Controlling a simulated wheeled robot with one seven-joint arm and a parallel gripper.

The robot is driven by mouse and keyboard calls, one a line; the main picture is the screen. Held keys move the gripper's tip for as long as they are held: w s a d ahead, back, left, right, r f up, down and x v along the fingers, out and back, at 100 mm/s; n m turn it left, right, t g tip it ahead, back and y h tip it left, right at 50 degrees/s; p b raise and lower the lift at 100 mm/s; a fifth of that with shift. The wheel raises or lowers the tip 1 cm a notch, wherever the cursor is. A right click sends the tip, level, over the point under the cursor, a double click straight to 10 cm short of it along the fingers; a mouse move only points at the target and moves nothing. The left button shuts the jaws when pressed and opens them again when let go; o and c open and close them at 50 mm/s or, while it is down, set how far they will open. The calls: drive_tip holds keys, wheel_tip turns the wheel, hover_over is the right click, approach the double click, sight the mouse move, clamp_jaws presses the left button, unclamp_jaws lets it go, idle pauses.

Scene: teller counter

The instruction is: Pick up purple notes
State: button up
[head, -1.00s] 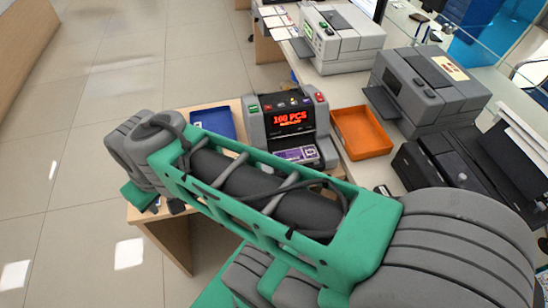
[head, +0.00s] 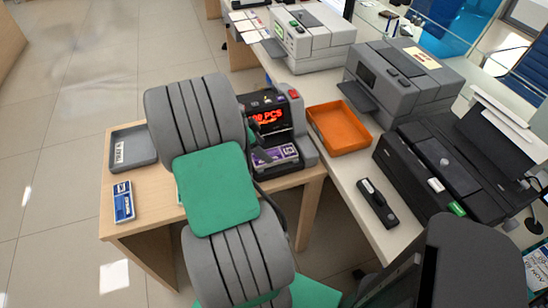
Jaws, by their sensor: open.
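The purple notes (head: 276,157) lie in the front tray of a grey note counting machine (head: 306,146) with a lit red display. My arm's grey joint and green cover stand in front of the machine's left side. A dark part that looks like my gripper (head: 254,138) shows at the machine's front left, close to the notes; most of it is hidden behind my arm. I see nothing held, and contact with the notes cannot be made out.
An orange tray (head: 338,128) is right of the machine. A grey tray (head: 133,149) and a blue-and-white pack (head: 122,202) lie on the wooden desk (head: 150,216) at left. A dark handheld device (head: 377,203) and black printer (head: 440,172) are on the white counter.

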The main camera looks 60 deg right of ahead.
sight(273, 155)
drive_tip(key=x, duration=0.5)
drive_tip(key=shift+d+r+p, duration=0.15)
drive_tip(key=shift+d+p, duration=0.1)
drive_tip(key=shift+p, duration=0.15)
drive_tip(key=shift+c, duration=0.5)
drive_tip(key=c, duration=1.3)
